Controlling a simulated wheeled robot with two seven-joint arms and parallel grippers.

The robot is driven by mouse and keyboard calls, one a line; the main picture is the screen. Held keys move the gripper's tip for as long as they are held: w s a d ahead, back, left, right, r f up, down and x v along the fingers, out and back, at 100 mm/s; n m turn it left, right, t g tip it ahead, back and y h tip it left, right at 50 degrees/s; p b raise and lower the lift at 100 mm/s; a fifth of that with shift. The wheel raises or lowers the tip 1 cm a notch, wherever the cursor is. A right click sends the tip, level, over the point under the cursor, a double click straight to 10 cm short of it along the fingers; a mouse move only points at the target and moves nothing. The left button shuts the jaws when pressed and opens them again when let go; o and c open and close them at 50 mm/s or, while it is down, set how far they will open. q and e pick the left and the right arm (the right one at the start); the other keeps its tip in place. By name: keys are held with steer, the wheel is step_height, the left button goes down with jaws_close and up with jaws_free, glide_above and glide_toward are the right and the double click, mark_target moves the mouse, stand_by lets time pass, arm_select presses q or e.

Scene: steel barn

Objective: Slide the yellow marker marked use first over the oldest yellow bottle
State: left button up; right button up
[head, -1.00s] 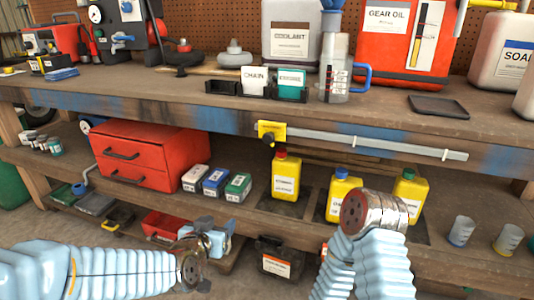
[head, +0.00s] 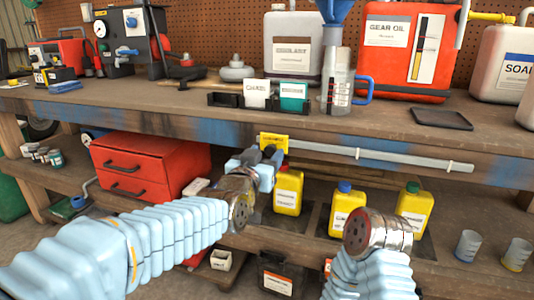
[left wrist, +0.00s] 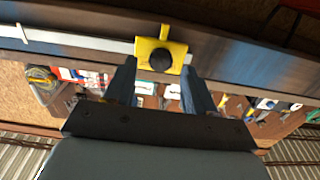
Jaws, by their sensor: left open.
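The yellow marker (head: 273,143) with a black knob sits on a pale rail along the bench's front edge, at the rail's left end. In the left wrist view, the marker (left wrist: 153,56) is ahead between my finger tips. My left gripper (head: 265,160) is open and empty, just below and in front of the marker; contact cannot be told. On the shelf below stand three yellow bottles: one with a red cap (head: 287,196), one with a blue cap (head: 344,214) and one with a green cap (head: 410,213). Their label dates are too small to read.
The rail (head: 400,159) runs right above the bottles. A red drawer box (head: 145,165) stands left on the shelf. Grey cups (head: 468,245) stand at the right. My right arm's wrist hides part of the shelf near the blue-capped and green-capped bottles.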

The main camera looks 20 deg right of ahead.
arm_select(q)
steer(key=shift+x, duration=0.85)
jaws_close()
